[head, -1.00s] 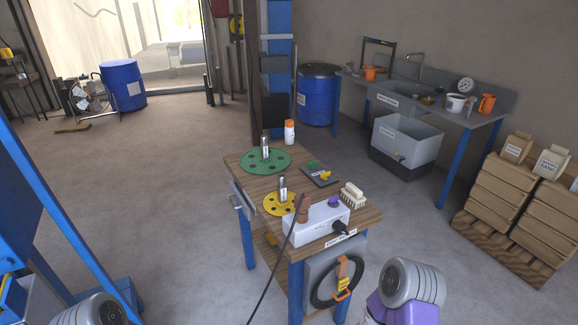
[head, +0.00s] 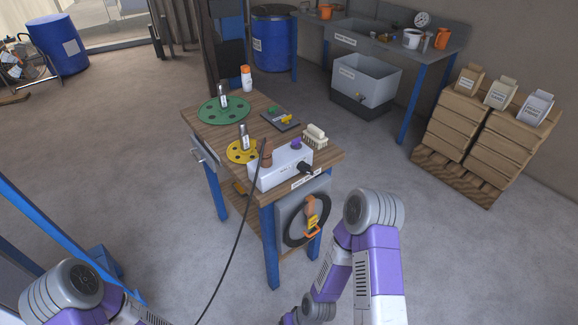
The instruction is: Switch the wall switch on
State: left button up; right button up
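I cannot make out a wall switch in the head view now. A white control box (head: 281,168) with a purple knob (head: 296,144) and a black plug (head: 305,168) sits on the front of the wooden bench (head: 330,156). My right arm shows at the lower middle right, in front of the bench, and my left arm at the lower left. Neither gripper's fingers show; both are outside the picture or hidden.
A green disc (head: 223,110) and a yellow disc (head: 243,152) lie on the bench. A dark cable (head: 232,240) hangs to the floor. A sink table (head: 440,38), grey tub (head: 366,80) and loaded pallet (head: 455,178) stand right.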

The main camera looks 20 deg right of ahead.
aim_at(305, 169)
jog(key=k, duration=0.5)
jog(key=z, duration=1.15)
jog(key=i, duration=0.65)
jog(key=u, duration=1.15)
